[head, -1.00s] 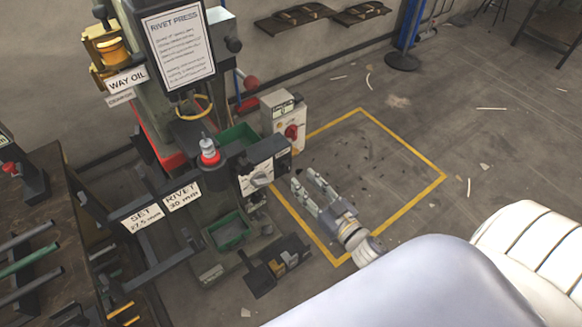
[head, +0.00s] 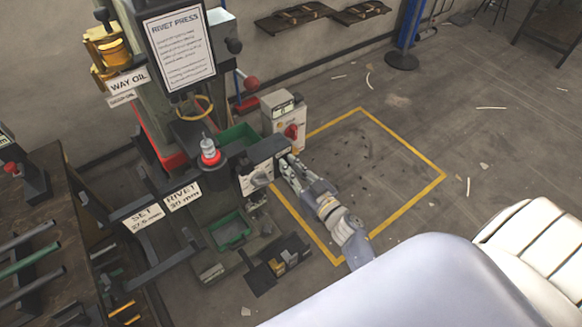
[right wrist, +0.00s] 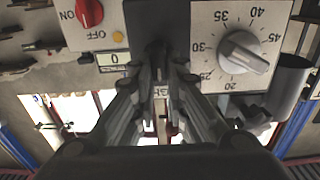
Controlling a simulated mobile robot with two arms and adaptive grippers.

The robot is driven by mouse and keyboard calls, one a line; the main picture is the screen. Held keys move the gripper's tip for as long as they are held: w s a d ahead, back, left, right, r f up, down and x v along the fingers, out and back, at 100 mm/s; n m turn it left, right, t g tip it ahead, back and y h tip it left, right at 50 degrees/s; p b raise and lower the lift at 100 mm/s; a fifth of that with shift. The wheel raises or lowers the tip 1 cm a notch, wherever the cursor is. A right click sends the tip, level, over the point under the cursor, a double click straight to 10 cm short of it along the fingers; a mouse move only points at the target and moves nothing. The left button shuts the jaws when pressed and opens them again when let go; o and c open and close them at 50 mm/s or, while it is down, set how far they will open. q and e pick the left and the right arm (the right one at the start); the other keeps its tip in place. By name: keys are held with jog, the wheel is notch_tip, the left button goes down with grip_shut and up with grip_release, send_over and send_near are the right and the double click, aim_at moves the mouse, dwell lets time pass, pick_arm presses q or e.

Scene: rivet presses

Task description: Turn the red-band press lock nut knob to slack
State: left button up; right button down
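The press with a red band (head: 166,148) stands left of centre in the head view. Its front box (head: 264,166) carries a grey pointer knob; in the right wrist view this is a dial knob (right wrist: 244,53) on a numbered scale. A dark knob-like part (right wrist: 157,52) shows at my right fingertips, with a partly hidden label just below it. I take it for the lock nut knob, but the fingers cover much of it. My right gripper (head: 289,165) is at the box's right end, its fingers (right wrist: 164,76) apart around or beside that part; contact is unclear. My left gripper is not in view.
A control box with a red switch (head: 291,131) stands close behind my right gripper. Green bins (head: 231,231) and a dark tray (head: 262,281) lie below. SET and RIVET signs (head: 182,196) stick out at left.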

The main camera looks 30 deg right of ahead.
dwell(0.4)
jog(key=shift+s+a+f+n+b, duration=0.2)
jog(key=shift+n+b, duration=0.6)
jog(key=shift+n, duration=1.85)
jog(key=shift+w+a+f+n+b, duration=0.1)
jog(key=shift+a+f+n+b, duration=0.45)
jog(key=shift+n, duration=2.15)
jog(key=shift+s+r+n+b, duration=0.1)
jog(key=shift+n+b, duration=0.95)
jog(key=shift+n, duration=1.6)
jog(key=shift+f, duration=0.1)
jog(key=c, duration=1.6)
grip_release()
